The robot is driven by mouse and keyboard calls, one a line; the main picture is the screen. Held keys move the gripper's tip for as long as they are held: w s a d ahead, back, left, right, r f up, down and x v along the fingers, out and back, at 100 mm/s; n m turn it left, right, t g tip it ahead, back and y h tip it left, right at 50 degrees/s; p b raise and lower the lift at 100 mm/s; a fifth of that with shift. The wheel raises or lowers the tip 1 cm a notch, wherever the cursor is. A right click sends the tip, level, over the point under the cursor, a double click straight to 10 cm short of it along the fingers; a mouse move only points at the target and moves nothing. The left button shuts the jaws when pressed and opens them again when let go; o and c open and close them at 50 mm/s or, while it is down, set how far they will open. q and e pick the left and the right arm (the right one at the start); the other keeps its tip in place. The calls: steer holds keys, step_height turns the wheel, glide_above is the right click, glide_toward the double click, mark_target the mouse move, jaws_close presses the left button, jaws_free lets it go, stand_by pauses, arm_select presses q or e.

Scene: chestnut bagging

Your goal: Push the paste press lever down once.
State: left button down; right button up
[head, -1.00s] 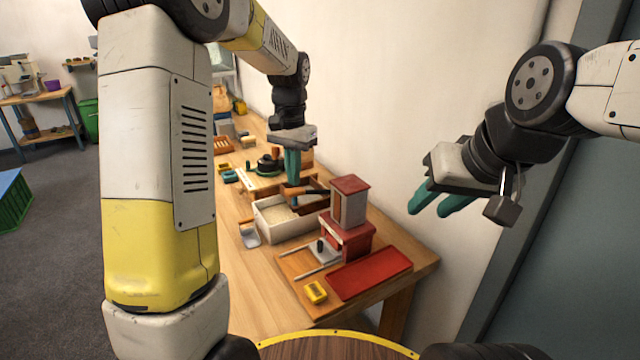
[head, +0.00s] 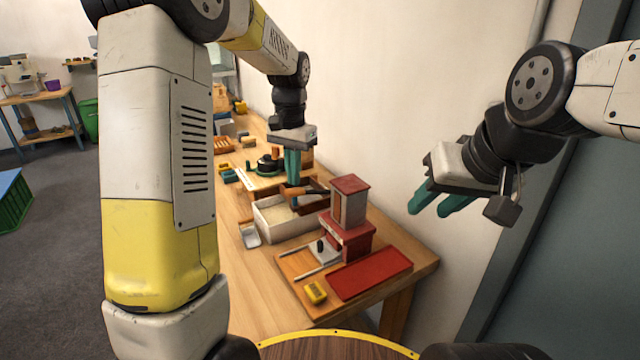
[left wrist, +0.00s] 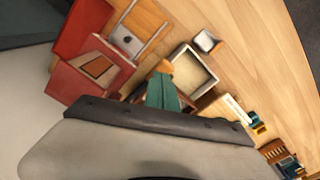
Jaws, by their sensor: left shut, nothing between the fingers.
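The paste press (head: 349,205) stands on the bench in the head view, with a red base and a grey hopper with a red top. A dark bar with a wooden grip (head: 295,191), which looks like its lever, reaches left from behind it; its joint to the press is hidden. My left gripper (head: 292,182) is shut and empty, pointing down, with its tips at or just above the wooden grip. In the left wrist view the teal fingers (left wrist: 163,92) are beside the grip (left wrist: 163,67); contact cannot be told. My right gripper (head: 432,208) is open and empty, right of the press near the wall.
A white tray (head: 265,232) with pale contents stands left of the press. A scoop (head: 250,236) lies beside it. A red mat (head: 385,270) and a small yellow item (head: 315,293) are at the near end. Several items crowd the bench farther back. The left front bench strip is clear.

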stand_by(0.5)
arm_select(q)
steer(key=shift+f, duration=1.1)
